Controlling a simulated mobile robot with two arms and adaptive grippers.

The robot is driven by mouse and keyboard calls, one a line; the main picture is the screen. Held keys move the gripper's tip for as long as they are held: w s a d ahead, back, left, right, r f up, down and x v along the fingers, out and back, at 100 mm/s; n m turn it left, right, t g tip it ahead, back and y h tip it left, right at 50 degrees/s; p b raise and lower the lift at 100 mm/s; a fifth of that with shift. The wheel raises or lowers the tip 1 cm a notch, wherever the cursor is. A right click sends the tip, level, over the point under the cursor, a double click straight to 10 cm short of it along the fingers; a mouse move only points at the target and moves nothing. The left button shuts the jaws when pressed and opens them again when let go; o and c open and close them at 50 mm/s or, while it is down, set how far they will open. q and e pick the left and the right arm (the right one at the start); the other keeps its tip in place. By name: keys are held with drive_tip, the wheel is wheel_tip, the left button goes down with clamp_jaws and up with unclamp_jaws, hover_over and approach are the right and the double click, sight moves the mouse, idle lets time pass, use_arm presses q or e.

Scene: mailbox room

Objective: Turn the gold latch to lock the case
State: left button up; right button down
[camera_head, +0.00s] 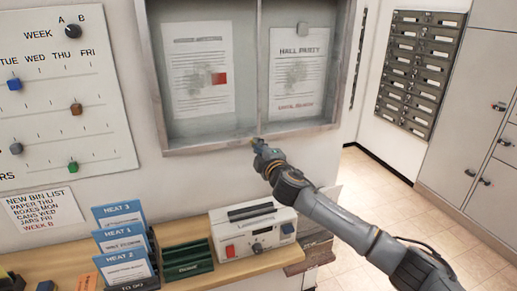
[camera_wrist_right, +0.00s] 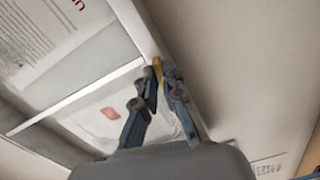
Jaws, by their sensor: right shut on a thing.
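The case (camera_head: 203,145) is a grey-framed, glass-fronted notice case on the wall, with a middle bar and two papers inside. It looks closed. The gold latch (camera_wrist_right: 157,68) is a small yellow piece at the case's bottom frame edge, between my fingertips in the right wrist view. In the head view my right gripper (camera_head: 258,146) reaches up to the middle of the bottom frame and mostly hides the latch. My right gripper (camera_wrist_right: 160,78) is shut on the latch. The latch's exact angle is hard to tell. My left gripper is not in view.
Below the case, a wooden shelf (camera_head: 200,279) holds a white laminator-like machine (camera_head: 254,232), a dark green tray (camera_head: 187,260) and blue leaflets (camera_head: 122,240). A week board (camera_head: 50,95) hangs at left. Mailboxes (camera_head: 420,70) and open tiled floor are at right.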

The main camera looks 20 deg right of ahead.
drive_tip(key=shift+f+m+b, duration=0.15)
drive_tip(key=shift+m+b, duration=0.45)
drive_tip(key=shift+m, duration=7.2)
drive_tip(key=c, duration=1.5)
unclamp_jaws()
drive_tip(key=shift+o, duration=0.2)
